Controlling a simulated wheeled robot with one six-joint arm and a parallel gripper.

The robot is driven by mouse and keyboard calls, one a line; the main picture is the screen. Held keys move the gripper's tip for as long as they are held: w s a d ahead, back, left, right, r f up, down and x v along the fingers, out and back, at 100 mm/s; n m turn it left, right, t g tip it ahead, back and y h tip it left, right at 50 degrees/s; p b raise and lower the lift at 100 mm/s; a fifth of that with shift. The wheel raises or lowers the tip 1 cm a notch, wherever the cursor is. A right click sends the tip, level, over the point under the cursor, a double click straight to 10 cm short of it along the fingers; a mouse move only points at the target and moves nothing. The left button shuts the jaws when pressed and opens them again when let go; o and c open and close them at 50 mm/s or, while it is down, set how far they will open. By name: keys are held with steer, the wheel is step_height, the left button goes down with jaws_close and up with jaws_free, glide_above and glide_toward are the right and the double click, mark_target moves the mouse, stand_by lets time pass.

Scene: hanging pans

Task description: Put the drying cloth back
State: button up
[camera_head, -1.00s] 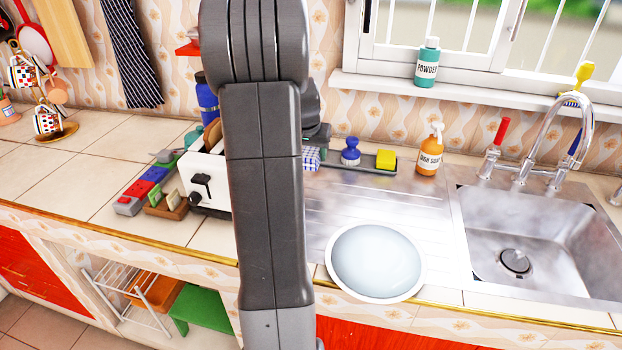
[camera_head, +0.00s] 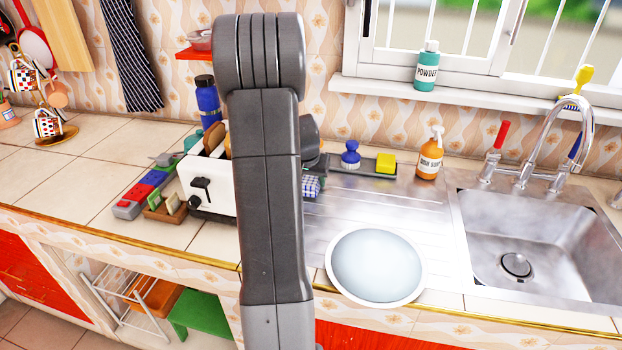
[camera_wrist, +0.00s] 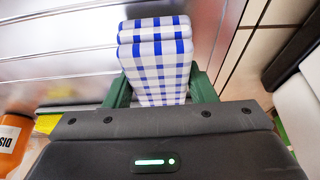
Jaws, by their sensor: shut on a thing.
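The drying cloth (camera_wrist: 158,62) is a folded blue-and-white checked bundle. In the wrist view my gripper (camera_wrist: 160,88) has its green fingers on both sides of it, shut on it. In the head view a small part of the cloth (camera_head: 312,187) shows just right of my arm, in front of the dark tray (camera_head: 345,168) and over the left part of the metal drainboard. My arm hides most of my gripper and the rest of the cloth there. I cannot tell how high the cloth is above the drainboard.
The tray holds a blue brush (camera_head: 350,155) and a yellow sponge (camera_head: 386,163). An orange soap bottle (camera_head: 430,158) stands right of it. A white plate (camera_head: 375,266) lies at the front of the drainboard. A toaster (camera_head: 209,185) stands left of my arm. The sink (camera_head: 540,240) is empty.

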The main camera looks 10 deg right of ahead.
steer(key=o, duration=0.9)
steer(key=shift+r+p, duration=0.1)
steer(key=shift+p, duration=0.4)
steer(key=v, duration=0.7)
steer(key=b+v, duration=0.1)
steer(key=v, duration=0.5)
steer(key=shift+a+r, duration=0.3)
steer(key=shift+r, duration=0.05)
